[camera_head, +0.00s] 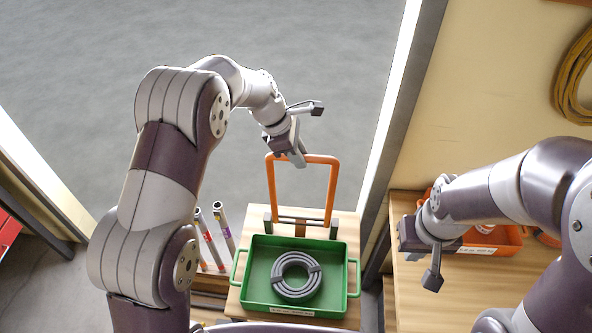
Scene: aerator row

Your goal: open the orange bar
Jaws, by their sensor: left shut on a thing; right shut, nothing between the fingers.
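The orange bar (333,190) is a U-shaped hoop that stands up from grey brackets at the far end of a wooden board. My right gripper (420,265) is shut and empty, over the wooden bench at the right, well apart from the bar.
A green tray (247,262) with a coiled grey hose (297,276) lies on the wooden board (345,226) in front of the bar. Several tubes (223,228) stand to its left. An orange bin (505,241) sits on the right bench (440,300). The grey floor beyond is clear.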

